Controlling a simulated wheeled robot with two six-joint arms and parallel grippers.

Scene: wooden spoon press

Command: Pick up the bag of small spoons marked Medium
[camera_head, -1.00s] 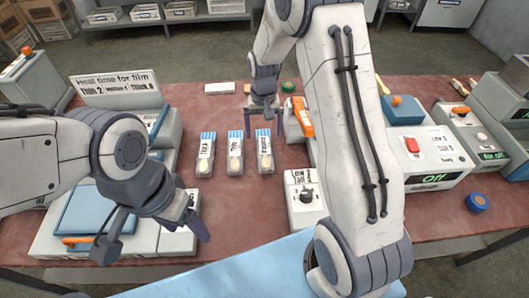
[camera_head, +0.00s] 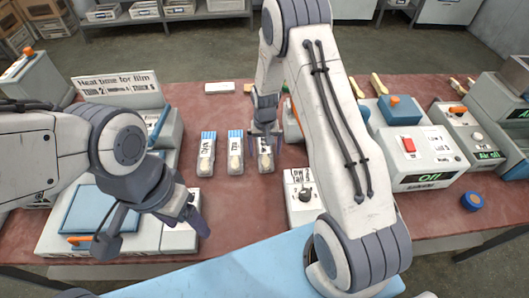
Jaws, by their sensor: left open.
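Three clear bags with blue-striped tops lie in a row on the red table. The right one, whose longer label appears to read Medium (camera_head: 265,161), is partly covered by my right gripper (camera_head: 265,137). That gripper's fingers are apart on either side of the bag's upper part; contact is not clear. The left bag (camera_head: 206,155) and middle bag (camera_head: 235,155) have shorter labels, hard to read now. My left gripper (camera_head: 197,212) is open and empty, over the front left machine, away from the bags.
A machine with a red button (camera_head: 425,150) and a blue roll (camera_head: 472,201) are at right. Bare table lies below the bags.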

